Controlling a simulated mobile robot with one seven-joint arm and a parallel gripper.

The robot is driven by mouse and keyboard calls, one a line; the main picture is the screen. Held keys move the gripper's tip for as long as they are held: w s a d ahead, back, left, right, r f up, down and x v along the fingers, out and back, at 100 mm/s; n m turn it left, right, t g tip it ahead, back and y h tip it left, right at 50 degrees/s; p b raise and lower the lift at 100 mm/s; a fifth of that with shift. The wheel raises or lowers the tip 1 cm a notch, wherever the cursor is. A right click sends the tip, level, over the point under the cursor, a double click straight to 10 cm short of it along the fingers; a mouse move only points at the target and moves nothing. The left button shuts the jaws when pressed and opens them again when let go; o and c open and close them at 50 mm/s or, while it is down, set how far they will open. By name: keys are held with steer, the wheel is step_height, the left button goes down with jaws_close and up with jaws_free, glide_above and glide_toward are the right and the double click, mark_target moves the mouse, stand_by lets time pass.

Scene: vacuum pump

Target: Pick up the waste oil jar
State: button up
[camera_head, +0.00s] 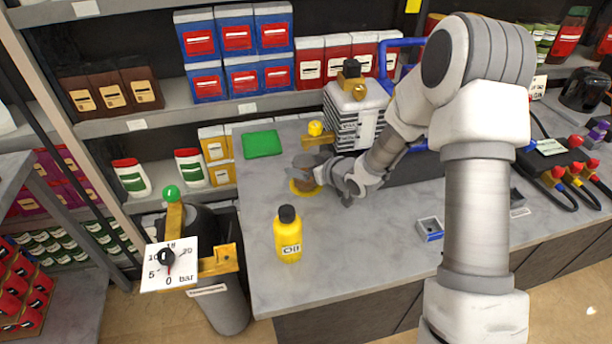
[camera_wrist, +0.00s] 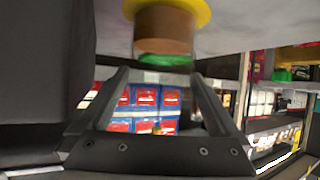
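The waste oil jar (camera_head: 306,172), a see-through jar with brown contents, stands on a yellow round mark (camera_head: 304,188) on the grey counter. My gripper (camera_head: 330,170) is low beside the jar, on its right in the head view, and partly overlaps it. In the wrist view the scene looks upside down. The jar (camera_wrist: 165,32) is at the top centre, with the yellow mark (camera_wrist: 168,7) above it. The two fingers (camera_wrist: 160,95) are apart with nothing visibly gripped. The jar lines up with the gap between them; I cannot tell whether it is inside the gap.
A yellow bottle (camera_head: 289,236) with a black cap stands nearer on the counter (camera_head: 345,270). A green tray (camera_head: 262,144) lies behind to the left. The vacuum pump (camera_head: 355,112) stands behind my gripper. A small blue-grey box (camera_head: 430,229) is front right. A pressure gauge (camera_head: 170,265) is at left.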

steer(key=c, duration=1.4)
